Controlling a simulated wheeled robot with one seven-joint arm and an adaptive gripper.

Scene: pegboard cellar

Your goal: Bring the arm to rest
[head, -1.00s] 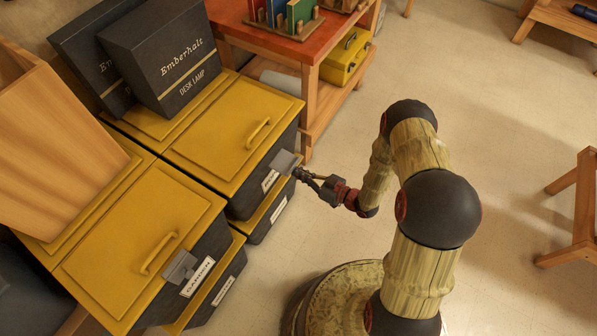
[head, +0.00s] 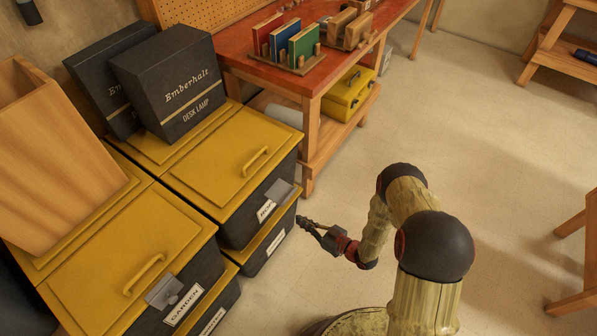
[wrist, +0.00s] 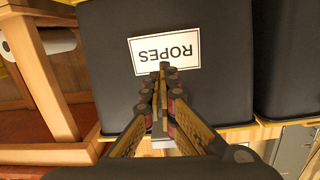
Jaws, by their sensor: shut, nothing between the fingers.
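My gripper (head: 303,221) is at the end of my bent arm, in front of the stacked black bins with yellow lids. It is shut and holds nothing. In the wrist view my gripper (wrist: 163,72) has its fingertips together, overlapping the lower edge of the label that reads ROPES (wrist: 180,50) in the picture. I cannot tell whether the tips touch the bin (wrist: 105,85).
A bin labelled GARDEN (head: 185,308) stands at the left front. Dark Emberhalt boxes (head: 175,85) and a wooden container (head: 55,150) rest on the lids. A red-topped bench (head: 245,70) stands behind. The floor (head: 450,110) to the right is mostly open.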

